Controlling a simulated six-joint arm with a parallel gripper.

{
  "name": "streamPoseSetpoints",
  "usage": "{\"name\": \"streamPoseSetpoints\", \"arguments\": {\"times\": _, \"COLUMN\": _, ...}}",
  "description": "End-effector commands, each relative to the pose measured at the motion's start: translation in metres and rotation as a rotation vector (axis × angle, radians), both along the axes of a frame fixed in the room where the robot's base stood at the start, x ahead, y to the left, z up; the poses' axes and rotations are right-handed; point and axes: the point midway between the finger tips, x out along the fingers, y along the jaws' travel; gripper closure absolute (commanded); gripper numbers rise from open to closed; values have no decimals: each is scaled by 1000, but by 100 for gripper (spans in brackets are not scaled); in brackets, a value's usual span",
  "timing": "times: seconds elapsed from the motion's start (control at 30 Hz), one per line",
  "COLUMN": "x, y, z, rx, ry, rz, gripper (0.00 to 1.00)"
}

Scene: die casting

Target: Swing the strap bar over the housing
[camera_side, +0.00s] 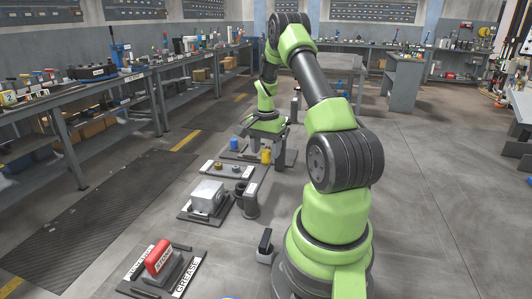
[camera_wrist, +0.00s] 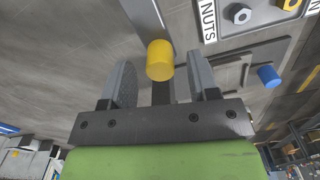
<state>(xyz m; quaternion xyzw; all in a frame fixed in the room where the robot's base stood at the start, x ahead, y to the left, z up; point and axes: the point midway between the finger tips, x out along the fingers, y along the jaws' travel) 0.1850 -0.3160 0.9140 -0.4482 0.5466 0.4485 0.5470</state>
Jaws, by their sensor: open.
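The housing looks to be the pale grey block (camera_side: 207,196) on a dark base plate in the side view, nearer the camera than my gripper. My gripper (camera_side: 265,155) points down at the far end of my arm. A yellow cylinder (camera_side: 266,156) shows beside it there. In the wrist view my gripper (camera_wrist: 160,75) is open, and the yellow cylinder (camera_wrist: 160,60) stands in the gap between the fingers, apart from both. A dark bar (camera_wrist: 162,93) runs below the cylinder; I cannot tell whether it is the strap bar. The housing is not in the wrist view.
A tray labelled NUTS (camera_wrist: 208,22) holds a nut and other small parts. A blue cylinder (camera_wrist: 268,76) stands to the right. In the side view, a dark cup (camera_side: 247,200) stands beside the housing, and a red-topped block (camera_side: 159,257) sits at the front. Benches line the left.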

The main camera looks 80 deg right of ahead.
Motion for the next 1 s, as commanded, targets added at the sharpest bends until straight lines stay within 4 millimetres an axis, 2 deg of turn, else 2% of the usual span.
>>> {"name": "streamPoseSetpoints", "arguments": {"times": 0.13, "x": 0, "y": 0, "z": -13, "rx": 1, "ry": -1, "rz": 0, "gripper": 45}}
{"name": "streamPoseSetpoints", "arguments": {"times": 0.43, "x": 0, "y": 0, "z": -15, "rx": -1, "ry": -1, "rz": 1, "gripper": 45}}
{"name": "streamPoseSetpoints", "arguments": {"times": 0.47, "x": 0, "y": 0, "z": -15, "rx": -1, "ry": -1, "rz": 1, "gripper": 50}}
{"name": "streamPoseSetpoints", "arguments": {"times": 0.67, "x": 0, "y": 0, "z": -15, "rx": -1, "ry": -1, "rz": 1, "gripper": 96}}
{"name": "streamPoseSetpoints", "arguments": {"times": 0.7, "x": 0, "y": 0, "z": -15, "rx": -1, "ry": -1, "rz": 1, "gripper": 100}}
{"name": "streamPoseSetpoints", "arguments": {"times": 1.0, "x": 5, "y": 0, "z": -15, "rx": -1, "ry": -1, "rz": 28, "gripper": 100}}
